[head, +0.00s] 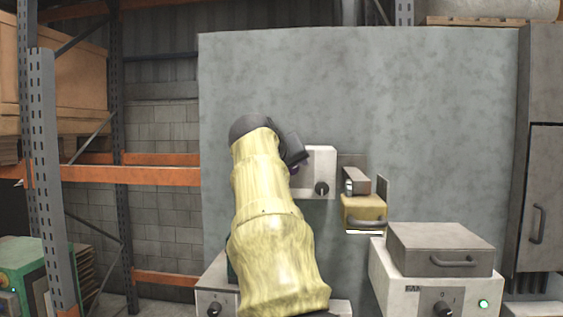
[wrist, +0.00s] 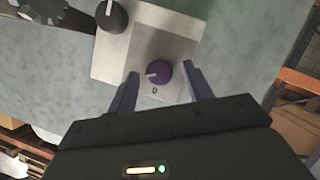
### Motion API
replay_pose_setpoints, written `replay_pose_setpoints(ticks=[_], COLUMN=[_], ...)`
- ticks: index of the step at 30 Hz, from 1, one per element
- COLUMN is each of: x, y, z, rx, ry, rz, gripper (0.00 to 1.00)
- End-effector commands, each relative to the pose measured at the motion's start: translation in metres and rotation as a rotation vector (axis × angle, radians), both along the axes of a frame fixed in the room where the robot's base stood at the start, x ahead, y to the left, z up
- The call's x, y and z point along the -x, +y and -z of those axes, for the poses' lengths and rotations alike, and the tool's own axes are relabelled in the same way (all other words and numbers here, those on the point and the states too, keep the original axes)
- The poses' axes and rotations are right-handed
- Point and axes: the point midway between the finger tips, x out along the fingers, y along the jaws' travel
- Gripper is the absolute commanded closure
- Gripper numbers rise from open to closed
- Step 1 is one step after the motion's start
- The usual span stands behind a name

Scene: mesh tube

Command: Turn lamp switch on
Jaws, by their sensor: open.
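A pale switch box (head: 319,165) is mounted on the grey wall panel, and it also shows in the wrist view (wrist: 118,62). It carries a black knob (wrist: 111,15) and a round purple knob (wrist: 159,72) with a white pointer facing left. A "0" mark is printed beside the purple knob. No label shows which knob is the lamp switch. My gripper (wrist: 160,75) is open, with one purple finger on each side of the purple knob. A gap shows at the left finger; contact on the right is unclear. In the head view my arm hides most of the gripper.
A small yellow-fronted unit (head: 364,207) with a handle projects from the panel to the right. Below it stands a white cabinet (head: 395,290) with a grey handled box (head: 440,248), a knob and a lit green light. Orange shelving (head: 160,176) stands at left.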

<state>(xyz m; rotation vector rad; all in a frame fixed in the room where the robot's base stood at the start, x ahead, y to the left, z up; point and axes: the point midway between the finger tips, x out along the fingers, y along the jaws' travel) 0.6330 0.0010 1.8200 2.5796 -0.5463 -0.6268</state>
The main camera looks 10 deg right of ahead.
Motion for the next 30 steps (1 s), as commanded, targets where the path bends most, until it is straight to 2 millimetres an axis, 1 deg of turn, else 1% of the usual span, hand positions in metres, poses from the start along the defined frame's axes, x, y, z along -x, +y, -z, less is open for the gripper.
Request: replay_pose_setpoints(ticks=[4,8,24,27,30], x=[0.012,0.030,0.118,0.130,0.138], y=[0.007,0.018,0.068,0.075,0.079], z=[-0.003,-0.009,-0.047,-0.053,-0.056], rx=[0.000,-0.001,-0.001,0.000,-0.001], ry=[-0.003,-0.005,-0.002,-0.001,0.000], rz=[-0.004,-0.005,-0.003,-0.003,-0.001], gripper=[0.49,0.49,0.49,0.49,0.49])
